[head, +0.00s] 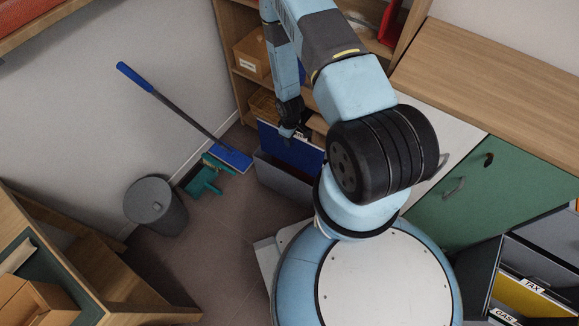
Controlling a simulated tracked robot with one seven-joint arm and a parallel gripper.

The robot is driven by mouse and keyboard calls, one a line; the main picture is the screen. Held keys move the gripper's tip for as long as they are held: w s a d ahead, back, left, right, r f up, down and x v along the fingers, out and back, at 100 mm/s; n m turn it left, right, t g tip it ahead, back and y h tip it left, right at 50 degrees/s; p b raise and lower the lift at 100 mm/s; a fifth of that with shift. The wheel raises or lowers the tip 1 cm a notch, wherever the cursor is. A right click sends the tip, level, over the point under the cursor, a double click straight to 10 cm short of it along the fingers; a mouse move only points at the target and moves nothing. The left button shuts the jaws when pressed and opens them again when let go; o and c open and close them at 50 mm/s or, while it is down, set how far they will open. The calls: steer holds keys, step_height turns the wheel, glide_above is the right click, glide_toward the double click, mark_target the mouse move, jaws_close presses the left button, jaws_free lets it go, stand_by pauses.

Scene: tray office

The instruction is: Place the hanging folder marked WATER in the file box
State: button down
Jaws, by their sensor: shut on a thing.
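A blue hanging folder (296,154) hangs upright below my gripper (299,132), which is shut on its top edge. I cannot read a WATER mark on the folder from here. A grey file box (283,182) stands on the floor by the shelf. The folder is over or partly inside the box, and its lower part is hidden behind the box's front wall. I cannot tell how deep it sits. My own arm hides the right side of the box.
An open drawer at the lower right holds folders marked TAX (533,286) and GAS. A green cabinet front (470,200) is beside it. A grey bin (155,207), a blue mop (233,157) and a teal dustpan (203,181) are on the left. Open floor lies between.

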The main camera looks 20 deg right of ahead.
mark_target(290, 151)
step_height(290, 151, down, 22)
steer(key=shift+r, duration=0.25)
stand_by(0.5)
steer(key=c, duration=1)
jaws_free()
steer(key=shift+o, duration=0.2)
step_height(290, 151, up, 12)
steer(key=shift+w+r, duration=0.1)
